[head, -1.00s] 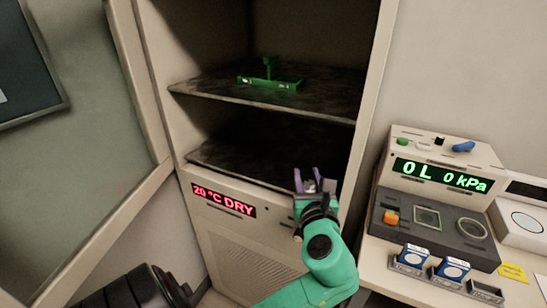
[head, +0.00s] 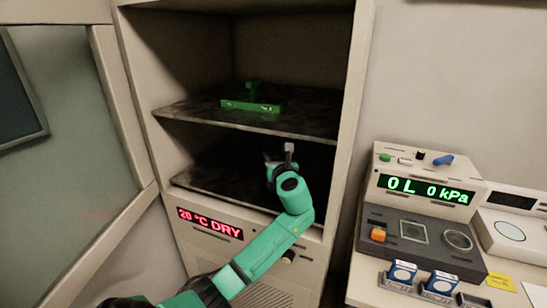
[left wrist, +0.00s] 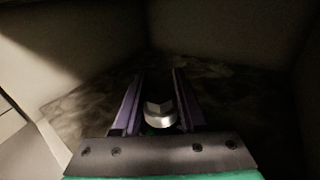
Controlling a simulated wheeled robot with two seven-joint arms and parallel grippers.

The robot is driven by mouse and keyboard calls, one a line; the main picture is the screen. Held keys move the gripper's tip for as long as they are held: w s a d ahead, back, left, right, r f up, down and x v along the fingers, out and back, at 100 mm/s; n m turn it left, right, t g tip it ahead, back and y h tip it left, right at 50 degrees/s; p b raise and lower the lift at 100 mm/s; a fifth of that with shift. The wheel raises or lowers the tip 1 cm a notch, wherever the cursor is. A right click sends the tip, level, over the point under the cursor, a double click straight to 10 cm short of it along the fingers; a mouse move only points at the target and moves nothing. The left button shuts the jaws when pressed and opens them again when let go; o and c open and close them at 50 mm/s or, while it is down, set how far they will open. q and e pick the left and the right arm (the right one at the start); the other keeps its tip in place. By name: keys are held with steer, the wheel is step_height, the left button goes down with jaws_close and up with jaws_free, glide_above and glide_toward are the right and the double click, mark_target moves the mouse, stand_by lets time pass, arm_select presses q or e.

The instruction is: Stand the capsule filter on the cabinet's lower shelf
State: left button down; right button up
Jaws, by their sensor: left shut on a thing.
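My left gripper (head: 272,164) reaches into the cabinet's lower compartment, above the lower shelf (head: 215,190). In the left wrist view its two purple fingers (left wrist: 154,100) are shut on the capsule filter (left wrist: 160,113), a pale, shiny rounded piece. The filter's lower part is hidden behind the gripper's body. In the head view my wrist mostly hides the fingers and the filter, so I cannot tell clearly whether the filter touches the shelf. The dark shelf surface (left wrist: 85,105) shows beyond the fingers. My right gripper is not in view.
The upper shelf (head: 190,112) is close overhead and carries a green stand (head: 252,106). The cabinet door (head: 75,150) is open at left. A console (head: 425,215) stands on a bench at right, with blue-and-white boxes (head: 403,272) in front. The visible lower shelf looks clear.

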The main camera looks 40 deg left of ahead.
arm_select(q)
steer(key=shift+f, duration=0.8)
steer(key=shift+d+f, duration=0.1)
steer(key=shift+d, duration=0.05)
steer(key=shift+c, duration=2.3)
jaws_free()
steer(key=shift+d, duration=0.1)
steer(key=b+v, duration=0.1)
steer(key=v, duration=1.1)
steer(key=shift+b, duration=0.3)
